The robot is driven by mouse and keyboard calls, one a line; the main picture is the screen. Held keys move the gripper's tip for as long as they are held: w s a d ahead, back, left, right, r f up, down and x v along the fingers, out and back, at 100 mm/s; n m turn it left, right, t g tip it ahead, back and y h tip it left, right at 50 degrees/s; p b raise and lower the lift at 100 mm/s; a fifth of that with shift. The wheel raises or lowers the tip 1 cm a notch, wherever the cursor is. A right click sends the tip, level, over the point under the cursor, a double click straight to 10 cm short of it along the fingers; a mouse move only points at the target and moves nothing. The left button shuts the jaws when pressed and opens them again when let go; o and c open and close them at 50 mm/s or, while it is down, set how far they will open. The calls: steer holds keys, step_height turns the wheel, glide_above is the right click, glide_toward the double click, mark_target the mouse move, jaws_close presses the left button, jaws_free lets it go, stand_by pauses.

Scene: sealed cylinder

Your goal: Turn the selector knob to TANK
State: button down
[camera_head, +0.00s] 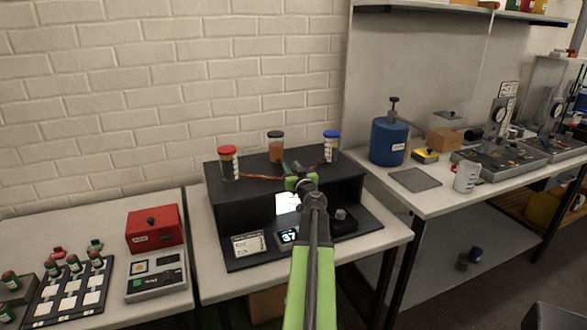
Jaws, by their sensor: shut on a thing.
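My gripper (300,183) is at the front upper edge of the black stand (232,200), where two reddish-brown tubes come together. It is shut on what appears to be the selector knob, which my gripper and arm hide. I cannot read the knob's pointer or any TANK label. One tube (258,178) runs left to a red-lidded jar (228,163). The other runs right toward a blue-lidded jar (331,146). A dark-lidded jar with brown contents (276,148) stands between them at the back.
The stand's base holds a white label card (248,243), a lit display (289,236) and a small dark knob (341,214). A red box (154,229) and a grey panel (156,276) stand left. A blue canister (389,140) stands on the right bench.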

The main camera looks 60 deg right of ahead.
steer(key=shift+s+d, duration=0.2)
steer(key=shift+d, duration=0.2)
steer(key=shift+w+a, duration=0.1)
steer(key=shift+a, duration=0.2)
steer(key=n+t+y, duration=0.1)
steer(key=y, duration=0.1)
steer(key=n+t+y, duration=0.1)
steer(key=n+y, duration=0.1)
steer(key=y, duration=0.1)
steer(key=a+n+t+y, duration=0.1)
steer(key=n+y, duration=0.1)
steer(key=shift+w+t+y, duration=0.3)
steer(key=shift+w+t, duration=0.05)
steer(key=shift+t, duration=0.05)
steer(key=n+y, duration=0.2)
steer(key=y, duration=0.1)
steer(key=a+n+y, duration=0.1)
steer(key=n+y, duration=0.1)
steer(key=y, duration=0.1)
steer(key=shift+a+n+y, duration=0.1)
steer(key=shift+n+y, duration=0.2)
steer(key=shift+a+n+g+y, duration=0.15)
steer(key=shift+a+n+y, duration=0.1)
steer(key=shift+n+y, duration=0.45)
steer(key=shift+a+n+g+y, duration=0.2)
steer(key=shift+n+y, duration=0.2)
steer(key=shift+y, duration=0.5)
steer(key=shift+s+a, duration=0.1)
steer(key=shift+a, duration=0.05)
